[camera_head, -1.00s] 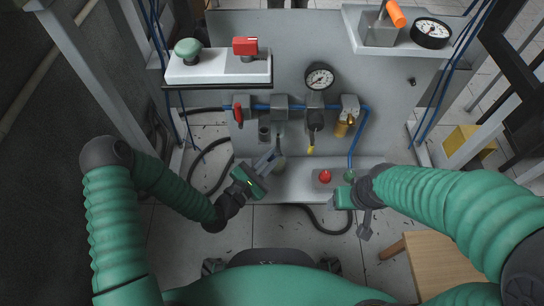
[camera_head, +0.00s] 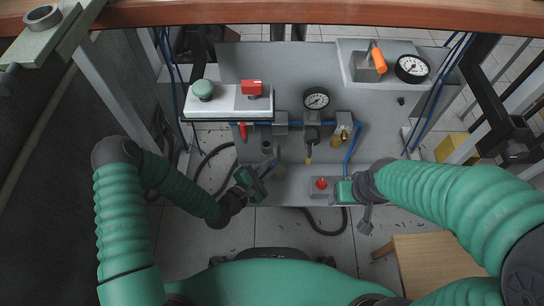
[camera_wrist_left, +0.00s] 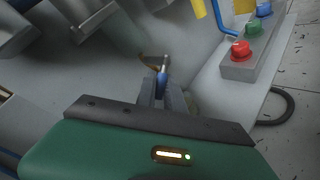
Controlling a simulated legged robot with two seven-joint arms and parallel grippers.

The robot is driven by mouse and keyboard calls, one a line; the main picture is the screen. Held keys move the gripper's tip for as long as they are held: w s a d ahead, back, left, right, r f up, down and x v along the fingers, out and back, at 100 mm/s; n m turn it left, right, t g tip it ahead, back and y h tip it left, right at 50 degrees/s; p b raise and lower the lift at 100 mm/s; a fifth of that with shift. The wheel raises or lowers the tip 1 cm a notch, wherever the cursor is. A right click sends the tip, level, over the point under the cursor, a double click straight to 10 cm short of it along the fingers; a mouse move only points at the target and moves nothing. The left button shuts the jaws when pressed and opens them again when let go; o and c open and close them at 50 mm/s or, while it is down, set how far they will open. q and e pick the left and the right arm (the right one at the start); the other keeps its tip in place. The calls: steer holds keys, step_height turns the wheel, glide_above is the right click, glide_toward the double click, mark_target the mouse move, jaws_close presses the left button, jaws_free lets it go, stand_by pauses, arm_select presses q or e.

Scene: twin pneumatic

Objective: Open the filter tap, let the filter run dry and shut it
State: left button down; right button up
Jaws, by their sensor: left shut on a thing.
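My left gripper (camera_head: 268,169) is at the lower front of the panel, beside the hanging parts of the air line. In the left wrist view its jaws (camera_wrist_left: 162,98) are closed on a small blue piece with a metal tip (camera_wrist_left: 163,76), which I take to be the filter tap. The filter's bowl (camera_head: 279,171) seems to be the pale, dim shape just right of the jaws; its water level cannot be made out. My right gripper (camera_head: 346,190) is beside the red button (camera_head: 321,183); its fingertips are too unclear to read.
A red-handled valve (camera_head: 243,131), a pressure gauge (camera_head: 316,98) and a brass part (camera_head: 344,131) sit along the blue air line. A white box (camera_head: 228,103) with a green knob and red switch overhangs at left. A wooden stool (camera_head: 432,262) stands at right.

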arm_select(q)
steer(key=m+y+p, duration=0.1)
steer(key=p, duration=0.2)
steer(key=r+m+g+y+p, duration=0.1)
steer(key=p, duration=0.2)
steer(key=r+m+y+p, duration=0.1)
steer(key=p, duration=0.2)
steer(key=shift+s+a+p, duration=0.1)
steer(key=shift+a+p, duration=0.1)
steer(key=shift+p, duration=0.1)
steer(key=shift+f+m+g+y+p, duration=0.15)
steer(key=shift+m+g+y+p, duration=0.15)
steer(key=shift+m+y+p, duration=0.45)
steer(key=shift+n, duration=0.25)
steer(key=c, duration=1.5)
jaws_free()
steer(key=shift+o, duration=0.2)
steer(key=p+v, duration=0.6)
steer(key=v, duration=1)
steer(key=shift+s+a, duration=0.25)
